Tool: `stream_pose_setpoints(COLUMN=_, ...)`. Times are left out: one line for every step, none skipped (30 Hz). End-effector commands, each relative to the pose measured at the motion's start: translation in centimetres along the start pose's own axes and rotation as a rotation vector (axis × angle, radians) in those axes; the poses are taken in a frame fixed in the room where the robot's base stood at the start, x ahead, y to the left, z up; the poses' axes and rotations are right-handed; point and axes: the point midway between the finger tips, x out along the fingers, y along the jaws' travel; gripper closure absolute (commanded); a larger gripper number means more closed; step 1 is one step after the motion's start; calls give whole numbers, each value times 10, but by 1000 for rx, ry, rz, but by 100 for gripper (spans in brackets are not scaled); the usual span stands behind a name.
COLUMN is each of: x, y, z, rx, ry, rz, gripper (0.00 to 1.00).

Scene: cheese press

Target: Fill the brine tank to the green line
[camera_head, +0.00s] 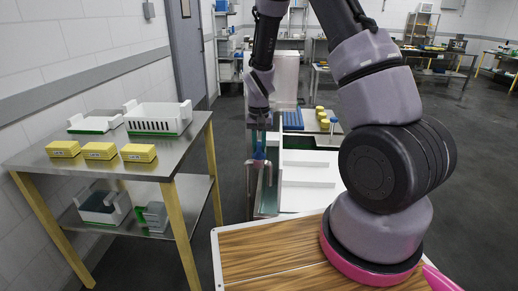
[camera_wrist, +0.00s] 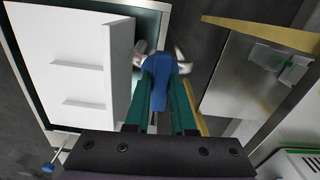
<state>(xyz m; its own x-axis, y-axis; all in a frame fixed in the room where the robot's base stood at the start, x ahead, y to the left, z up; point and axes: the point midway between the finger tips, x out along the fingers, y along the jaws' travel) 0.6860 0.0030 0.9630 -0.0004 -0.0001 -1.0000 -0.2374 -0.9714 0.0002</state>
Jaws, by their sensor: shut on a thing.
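My gripper (camera_head: 259,143) is over the left side of the brine tank. In the wrist view its teal fingers (camera_wrist: 160,95) are shut on a blue tap handle (camera_wrist: 158,82). The metal tap (camera_head: 268,172) has curved pipes, which also show beyond the handle in the wrist view (camera_wrist: 182,60). The brine tank (camera_wrist: 150,18) is a pale-rimmed box with a teal inside. A white panel with raised ribs (camera_head: 310,180) covers much of it. I cannot make out the green line, the water level or any flow from the tap.
A steel table (camera_head: 185,153) with yellow blocks (camera_head: 100,151) and white trays (camera_head: 158,117) stands at the left. A wooden board (camera_head: 265,255) is in front, beneath my arm. A small blue-topped rod (camera_wrist: 48,167) stands beside the tank. Open floor lies at the right.

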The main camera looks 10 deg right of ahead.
Motion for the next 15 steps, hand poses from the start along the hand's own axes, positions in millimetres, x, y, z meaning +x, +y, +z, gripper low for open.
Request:
stream_pose_setpoints(x=0, y=0, z=0, rx=19, ry=1, rz=-1, gripper=100)
stream_pose_setpoints(x=0, y=0, z=0, rx=31, ry=1, rz=-1, gripper=100)
stream_pose_setpoints(x=0, y=0, z=0, rx=44, ry=1, rz=-1, gripper=100)
stream_pose_setpoints(x=0, y=0, z=0, rx=52, ry=1, rz=0, gripper=100)
stream_pose_setpoints(x=0, y=0, z=0, rx=60, ry=1, rz=0, gripper=100)
stream_pose_setpoints(x=0, y=0, z=-1, rx=69, ry=2, rz=0, gripper=100)
stream_pose_setpoints(x=0, y=0, z=-1, rx=75, ry=2, rz=0, gripper=100)
stream_pose_setpoints(x=0, y=0, z=-1, rx=80, ry=2, rz=0, gripper=100)
stream_pose_setpoints(x=0, y=0, z=-1, rx=85, ry=2, rz=0, gripper=100)
stream_pose_setpoints(x=0, y=0, z=-1, rx=87, ry=2, rz=0, gripper=100)
stream_pose_setpoints(x=0, y=0, z=-1, rx=89, ry=2, rz=0, gripper=100)
stream_pose_setpoints(x=0, y=0, z=-1, rx=91, ry=2, rz=-1, gripper=100)
stream_pose_setpoints(x=0, y=0, z=-1, rx=92, ry=2, rz=-1, gripper=100)
stream_pose_setpoints(x=0, y=0, z=-1, rx=92, ry=2, rz=-1, gripper=100)
stream_pose_setpoints(x=0, y=0, z=-1, rx=92, ry=2, rz=-1, gripper=100)
